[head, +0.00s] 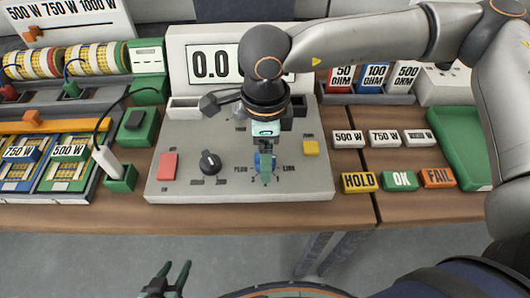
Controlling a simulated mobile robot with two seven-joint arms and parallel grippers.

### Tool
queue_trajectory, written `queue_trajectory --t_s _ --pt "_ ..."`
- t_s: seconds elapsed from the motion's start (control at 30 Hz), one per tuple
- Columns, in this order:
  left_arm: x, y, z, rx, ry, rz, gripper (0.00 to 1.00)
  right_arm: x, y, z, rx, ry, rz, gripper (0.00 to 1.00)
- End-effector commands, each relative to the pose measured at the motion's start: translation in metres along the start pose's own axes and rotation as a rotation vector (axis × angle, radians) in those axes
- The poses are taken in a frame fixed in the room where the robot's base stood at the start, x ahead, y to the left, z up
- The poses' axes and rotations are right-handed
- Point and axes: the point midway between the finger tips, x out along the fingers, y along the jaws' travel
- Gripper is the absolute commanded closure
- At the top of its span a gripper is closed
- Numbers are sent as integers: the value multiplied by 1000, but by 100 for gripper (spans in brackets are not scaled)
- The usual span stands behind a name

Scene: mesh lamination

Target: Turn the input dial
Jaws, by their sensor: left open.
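A grey control panel (240,190) stands on the wooden table with a display reading 0.0 (211,64), partly hidden by my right arm. A black round dial (209,162) with a white pointer mark sits at its left middle; its small label is too small to read. My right gripper (265,172) points down over the panel's right middle, right of the dial and apart from it. Its fingertips are near the panel labels; what lies beneath is hidden. My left gripper (174,276) is open and empty at the bottom, in front of the table edge.
HOLD (359,182), OK (400,181) and FAIL (438,178) blocks lie right. A white plug (107,161) stands in a green holder left of the panel. A green tray (461,150) is far right.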

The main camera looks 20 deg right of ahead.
Motion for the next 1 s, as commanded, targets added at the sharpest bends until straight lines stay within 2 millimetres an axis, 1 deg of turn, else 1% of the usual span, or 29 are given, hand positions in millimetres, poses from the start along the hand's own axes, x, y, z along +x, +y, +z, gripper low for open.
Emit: queue_trajectory --t_s 0.1,0.33,0.37,1.0 --pt "0 0 0 1 -1 -1 50 5 0 0 -1 -1 0 19" --pt "0 -1 0 1 -1 -2 50 5 0 0 -1 -1 -1 19" --pt "0 -1 1 1 -1 -2 50 5 0 0 -1 -1 -1 20" --pt "0 -2 0 1 -1 -3 50 5 0 0 -1 -1 -1 92"
